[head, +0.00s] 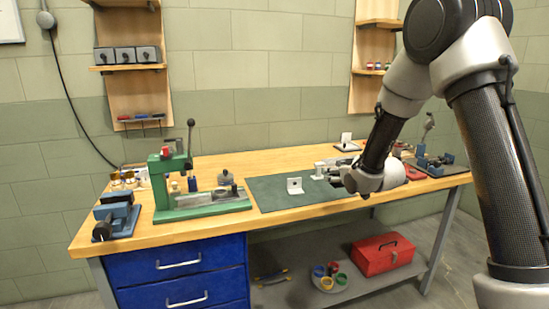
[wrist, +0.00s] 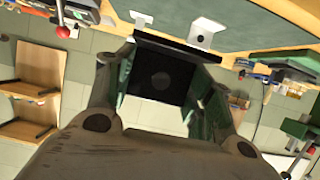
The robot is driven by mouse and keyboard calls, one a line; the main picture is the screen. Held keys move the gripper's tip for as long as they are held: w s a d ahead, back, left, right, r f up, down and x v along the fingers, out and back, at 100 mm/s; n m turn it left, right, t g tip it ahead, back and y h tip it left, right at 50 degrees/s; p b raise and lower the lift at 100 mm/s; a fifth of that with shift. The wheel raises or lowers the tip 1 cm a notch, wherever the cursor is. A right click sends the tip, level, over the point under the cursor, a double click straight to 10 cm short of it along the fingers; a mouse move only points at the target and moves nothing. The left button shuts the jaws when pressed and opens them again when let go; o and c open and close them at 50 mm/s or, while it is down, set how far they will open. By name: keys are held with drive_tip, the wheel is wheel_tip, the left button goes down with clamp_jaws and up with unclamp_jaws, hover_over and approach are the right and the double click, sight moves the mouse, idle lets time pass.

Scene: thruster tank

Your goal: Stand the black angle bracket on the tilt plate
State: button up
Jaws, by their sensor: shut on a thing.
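The black angle bracket (wrist: 160,78) is between the fingers of my gripper (wrist: 168,72) in the wrist view. One face with a round hole faces the camera, and a dark edge runs across its top. My gripper is shut on it. In the head view my gripper (head: 332,171) is low over the right part of the green mat (head: 270,201); the bracket is too small and covered there to make out.
A white bracket (head: 294,186) stands on the mat left of my gripper, also in the wrist view (wrist: 204,31). A small white block (head: 318,169) is beside my gripper. A green press (head: 180,185) stands left, a clamp fixture (head: 437,163) right. The mat's front left is clear.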

drive_tip(key=shift+w+d+r, duration=0.1)
drive_tip(key=shift+d+r, duration=0.1)
drive_tip(key=shift+r, duration=0.55)
drive_tip(key=shift+d+m+h, duration=0.3)
drive_tip(key=s+d+f+m+h, duration=0.2)
drive_tip(key=s+d+f, duration=0.1)
drive_tip(key=f, duration=0.4)
drive_tip(key=s+d+f+m+h, duration=0.1)
drive_tip(key=s+d+f+h, duration=0.1)
drive_tip(key=s+d+f, duration=0.3)
drive_tip(key=s, duration=0.2)
drive_tip(key=s+a+r, duration=0.1)
drive_tip(key=shift+s+t, duration=0.3)
drive_tip(key=shift+t, duration=0.1)
